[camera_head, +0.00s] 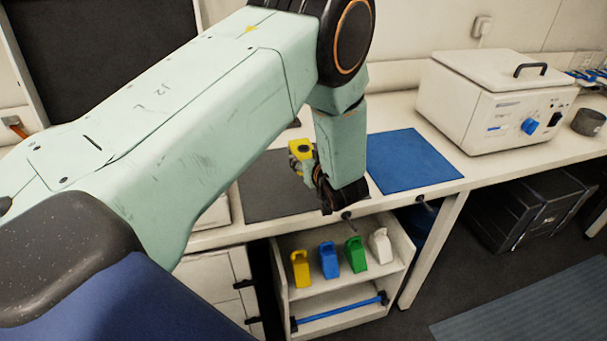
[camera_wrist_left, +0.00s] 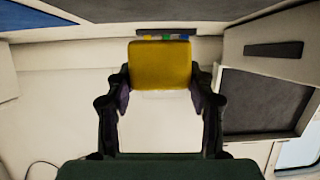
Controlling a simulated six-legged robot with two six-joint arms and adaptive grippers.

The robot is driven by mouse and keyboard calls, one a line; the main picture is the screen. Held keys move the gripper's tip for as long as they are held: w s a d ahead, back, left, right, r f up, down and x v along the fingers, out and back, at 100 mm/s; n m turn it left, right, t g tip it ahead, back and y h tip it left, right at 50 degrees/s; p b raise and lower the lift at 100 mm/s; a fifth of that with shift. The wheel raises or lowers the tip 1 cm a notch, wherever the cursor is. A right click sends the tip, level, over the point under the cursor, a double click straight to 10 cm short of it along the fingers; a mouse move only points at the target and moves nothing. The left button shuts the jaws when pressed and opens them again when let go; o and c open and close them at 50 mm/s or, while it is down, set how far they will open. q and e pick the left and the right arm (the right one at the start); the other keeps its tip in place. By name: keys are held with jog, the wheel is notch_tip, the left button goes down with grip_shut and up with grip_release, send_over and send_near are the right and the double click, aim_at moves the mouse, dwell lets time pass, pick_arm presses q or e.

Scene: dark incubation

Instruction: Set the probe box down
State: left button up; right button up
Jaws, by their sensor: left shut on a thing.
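The probe box appears to be the yellow box (camera_head: 300,149) with a dark spot on its top, over the dark grey mat (camera_head: 262,193) on the bench. My left gripper (camera_head: 311,171) is shut on it. In the left wrist view, the yellow box (camera_wrist_left: 160,66) sits between the two fingertips of my left gripper (camera_wrist_left: 160,82). My own arm hides part of the grey mat and bench. I cannot tell whether the box touches the mat. My right gripper is not in view.
A blue mat (camera_head: 410,160) lies clear to the right of my wrist. A white lidded machine (camera_head: 492,103) stands farther right, near a dark round container (camera_head: 588,122). Below, an open shelf (camera_head: 335,292) holds yellow, blue, green and white handled items. A black case (camera_head: 530,212) is under the bench.

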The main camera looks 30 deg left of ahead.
pick_arm(q)
jog(key=shift+d+f, duration=0.25)
jog(key=shift+f, duration=0.1)
jog(key=shift+w+d+f, duration=0.15)
jog(key=shift+d+f, duration=0.1)
jog(key=f, duration=0.4)
jog(key=shift+w+a, duration=0.1)
jog(key=shift+w, duration=0.2)
jog(key=shift+a+f, duration=0.15)
jog(key=shift+f, duration=0.1)
jog(key=shift+s+a, duration=0.1)
jog(key=shift+s, duration=0.1)
jog(key=shift+s+d+r, duration=0.1)
jog(key=shift+d+r, duration=0.1)
jog(key=shift+w+d+f, duration=0.2)
jog(key=shift+f, duration=0.1)
jog(key=o, duration=1.2)
jog(key=shift+a+f, duration=0.1)
jog(key=shift+o, duration=1.3)
jog(key=shift+a, duration=0.2)
jog(key=shift+o, duration=0.5)
jog(key=shift+s, duration=0.15)
jog(key=shift+d, duration=0.15)
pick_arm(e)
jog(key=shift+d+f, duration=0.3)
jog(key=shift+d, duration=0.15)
pick_arm(q)
jog(key=shift+r, duration=0.2)
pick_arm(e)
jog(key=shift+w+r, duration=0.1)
